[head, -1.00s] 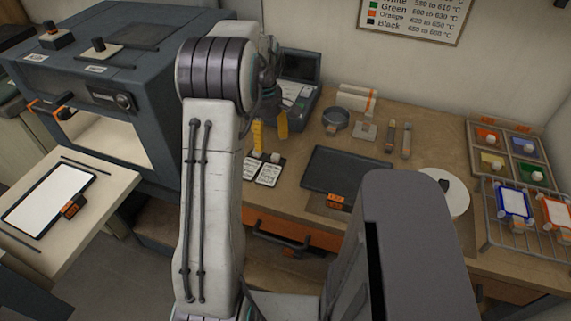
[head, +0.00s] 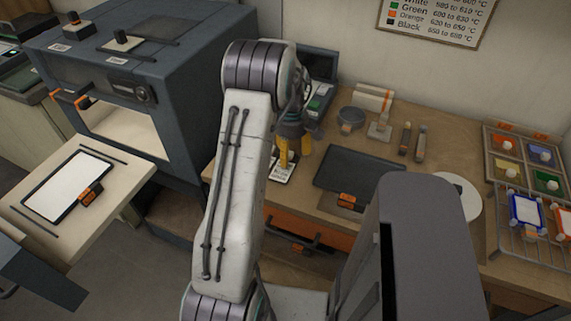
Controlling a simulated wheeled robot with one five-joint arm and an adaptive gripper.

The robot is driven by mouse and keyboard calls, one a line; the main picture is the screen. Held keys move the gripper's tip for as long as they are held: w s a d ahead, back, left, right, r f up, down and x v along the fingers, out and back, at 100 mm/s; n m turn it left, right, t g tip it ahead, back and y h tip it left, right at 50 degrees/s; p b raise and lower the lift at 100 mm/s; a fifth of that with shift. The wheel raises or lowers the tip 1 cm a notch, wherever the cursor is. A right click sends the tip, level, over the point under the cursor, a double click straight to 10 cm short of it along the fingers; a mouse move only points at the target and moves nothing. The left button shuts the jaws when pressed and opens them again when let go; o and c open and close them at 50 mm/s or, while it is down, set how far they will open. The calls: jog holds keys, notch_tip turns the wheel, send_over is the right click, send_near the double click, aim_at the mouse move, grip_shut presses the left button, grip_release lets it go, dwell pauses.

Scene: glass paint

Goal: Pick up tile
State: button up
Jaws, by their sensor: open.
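My gripper (head: 294,154), with yellow fingers, is open over the left part of the workbench. Directly under and behind its fingers lies a small white tile-like piece with dark marks (head: 281,174), partly hidden by the fingers and my arm. I cannot tell whether the fingers touch it. A blue-edged white tile (head: 526,211) rests on the wire rack at the right. An orange-edged tile (head: 566,219) beside it is cut off by the picture edge. A white panel with a dark border (head: 66,186) lies on the furnace's front shelf at the left.
A dark flat tray (head: 350,173) with an orange tag lies right of my gripper. Behind stand a round dark dish (head: 351,120) and small tools (head: 412,140). A white disc (head: 457,197) and a paint tray (head: 525,160) are at the right. The furnace (head: 140,75) stands at the left.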

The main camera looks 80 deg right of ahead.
jog(key=shift+c, duration=0.3)
grip_shut()
dwell(0.4)
